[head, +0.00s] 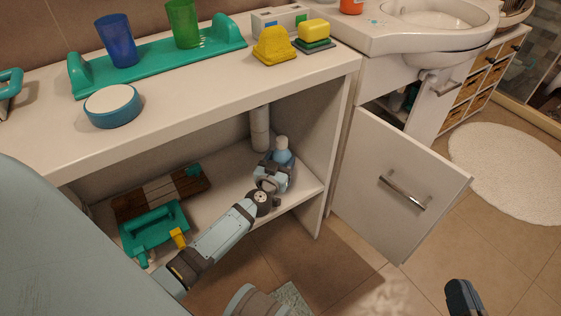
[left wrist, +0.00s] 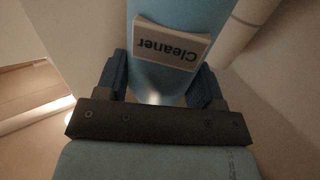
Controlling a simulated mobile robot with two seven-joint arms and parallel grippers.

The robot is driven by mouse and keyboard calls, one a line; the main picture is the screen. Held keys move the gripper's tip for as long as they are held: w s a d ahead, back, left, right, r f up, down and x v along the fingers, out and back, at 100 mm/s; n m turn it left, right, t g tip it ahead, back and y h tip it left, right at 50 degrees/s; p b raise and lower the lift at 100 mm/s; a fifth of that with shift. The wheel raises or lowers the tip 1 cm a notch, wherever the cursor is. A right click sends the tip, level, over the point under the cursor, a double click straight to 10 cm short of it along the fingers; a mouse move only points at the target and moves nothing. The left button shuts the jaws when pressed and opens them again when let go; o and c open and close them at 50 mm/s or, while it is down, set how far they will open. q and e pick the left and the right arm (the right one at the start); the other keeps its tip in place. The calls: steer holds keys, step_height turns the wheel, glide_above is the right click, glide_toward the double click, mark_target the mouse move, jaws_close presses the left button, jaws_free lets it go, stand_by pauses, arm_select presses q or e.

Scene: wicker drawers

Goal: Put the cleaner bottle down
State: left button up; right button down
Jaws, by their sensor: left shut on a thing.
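The cleaner bottle (head: 282,150), light blue, is upright on or just above the lower shelf (head: 235,185) under the counter, near its right wall. I cannot tell whether its base touches the shelf. My left gripper (head: 271,174) reaches into the shelf space and is shut on the bottle. In the left wrist view the bottle's "Cleaner" label (left wrist: 170,44) faces the camera, upside down, and the bottle stands between the two blue fingers of the gripper (left wrist: 163,84). My right gripper (head: 465,298) shows only partly at the bottom right edge, away from the bottle; its fingers are unclear.
A white pipe (head: 260,128) stands behind the bottle. A teal caddy (head: 153,228) and a wooden board (head: 160,193) lie on the shelf's left part. An open cabinet door (head: 395,190) juts out on the right. The counter above (head: 190,95) holds cups and sponges.

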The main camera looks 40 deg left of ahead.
arm_select(q)
steer(key=shift+f, duration=0.15)
steer(key=o, duration=1.2)
steer(key=shift+c, duration=0.2)
steer(key=shift+r, duration=0.25)
steer(key=p+v, duration=0.3)
steer(key=v, duration=0.9)
arm_select(e)
step_height(320, 180, up, 5)
steer(key=shift+d+f+m+t, duration=0.15)
steer(key=shift+m+t, duration=0.15)
steer(key=shift+t, duration=0.8)
